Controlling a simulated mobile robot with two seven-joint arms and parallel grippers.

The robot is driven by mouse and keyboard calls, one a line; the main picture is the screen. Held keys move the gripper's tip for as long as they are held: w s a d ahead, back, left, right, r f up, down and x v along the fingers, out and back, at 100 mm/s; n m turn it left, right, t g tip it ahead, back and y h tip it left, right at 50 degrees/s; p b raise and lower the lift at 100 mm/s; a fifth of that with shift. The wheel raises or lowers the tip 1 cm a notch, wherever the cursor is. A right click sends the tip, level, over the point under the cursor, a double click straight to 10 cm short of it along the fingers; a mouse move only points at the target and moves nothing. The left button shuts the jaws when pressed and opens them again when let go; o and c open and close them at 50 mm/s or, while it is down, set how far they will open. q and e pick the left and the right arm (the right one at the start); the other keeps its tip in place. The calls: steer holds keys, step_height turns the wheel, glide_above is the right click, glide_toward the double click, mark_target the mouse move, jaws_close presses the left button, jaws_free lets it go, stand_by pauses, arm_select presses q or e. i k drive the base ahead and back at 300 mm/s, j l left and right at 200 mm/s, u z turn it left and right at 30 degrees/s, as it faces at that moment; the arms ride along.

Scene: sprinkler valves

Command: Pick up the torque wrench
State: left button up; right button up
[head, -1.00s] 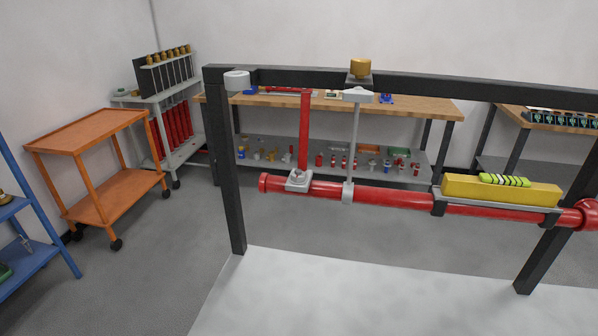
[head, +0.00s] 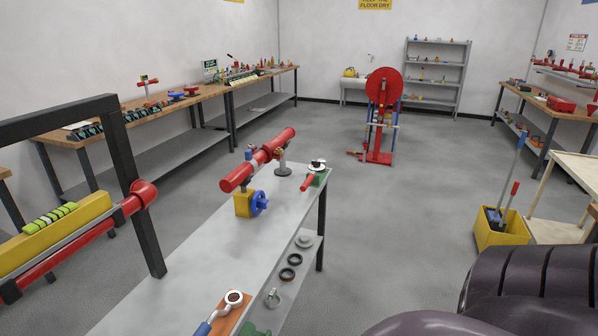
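A tool with a blue handle and a round pale head (head: 215,314) lies on an orange-brown board at the bottom of the head view. It may be the torque wrench, but the lower edge of the picture cuts off its handle and I cannot be sure. The board rests on the near end of the long grey bench (head: 190,265). Neither of my grippers is in view.
A red pipe (head: 258,160) with a yellow block and blue handwheel (head: 259,203) stands on the bench. A black frame (head: 134,190) rises at left. A yellow bucket (head: 502,230) and a cream cart (head: 565,195) stand at right.

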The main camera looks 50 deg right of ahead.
mark_target(323, 168)
steer(key=z, duration=1.8)
steer(key=i+l, duration=0.3)
steer(key=i, duration=0.2)
steer(key=i+l, duration=0.3)
steer(key=i, duration=0.2)
steer(key=i+l, duration=0.25)
steer(key=i, duration=0.25)
steer(key=i+l, duration=0.3)
steer(key=i, duration=0.25)
steer(key=i+l, duration=0.3)
steer(key=i, duration=0.2)
steer(key=i+l+u, duration=0.1)
steer(key=u, duration=0.4)
steer(key=i+l+u, duration=0.2)
steer(key=u, duration=1)
